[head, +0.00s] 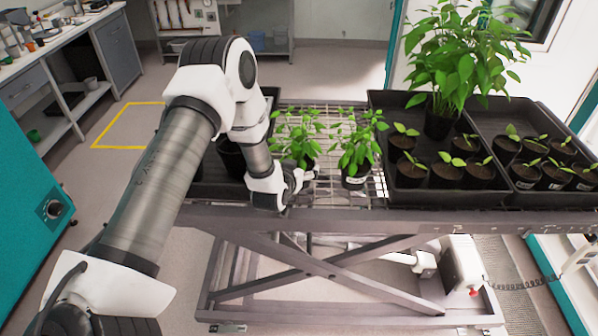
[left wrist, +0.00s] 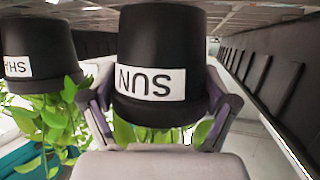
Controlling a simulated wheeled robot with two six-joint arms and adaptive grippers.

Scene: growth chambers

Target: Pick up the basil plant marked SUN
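The basil plant marked SUN (head: 297,135) is the left one of two leafy plants on the wire-topped cart. In the left wrist view its black pot with the white SUN label (left wrist: 150,84) appears upside down and fills the middle. My left gripper (head: 304,178) is at this pot in the head view. In the left wrist view the fingers of my left gripper (left wrist: 163,100) stand on both sides of the pot, very close to it. I cannot tell whether they press on it. Lifting off the cart is not visible. My right gripper is not in view.
A second leafy plant (head: 358,140) stands close on the right; its label in the left wrist view (left wrist: 17,66) begins SHA. Black trays (head: 410,196) with several seedlings and a tall plant (head: 462,60) fill the cart's right side. A dark pot (head: 231,158) stands left, behind my arm.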

